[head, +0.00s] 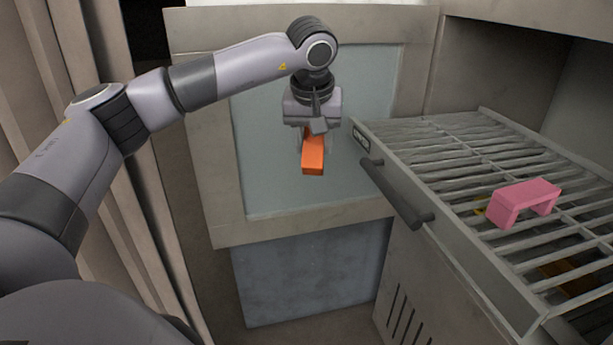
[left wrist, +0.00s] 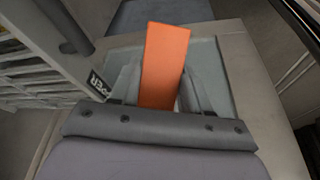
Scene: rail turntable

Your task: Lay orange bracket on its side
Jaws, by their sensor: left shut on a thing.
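The orange bracket (head: 313,156) hangs below my left gripper (head: 312,134) in the head view, above the pale blue-grey panel with a beige frame. My left gripper is shut on the bracket. In the left wrist view the bracket (left wrist: 165,62) stands out between the two fingers of the gripper (left wrist: 160,95), one of its flat faces toward the camera. Its upper part is hidden by the gripper in the head view. My right gripper is in neither view.
A pink bracket (head: 523,201) stands on the slatted rack (head: 455,150) at the right. The rack's front has a dark handle (head: 397,195). The framed panel (head: 350,185) is bare around the held bracket. Something orange-brown shows under the slats.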

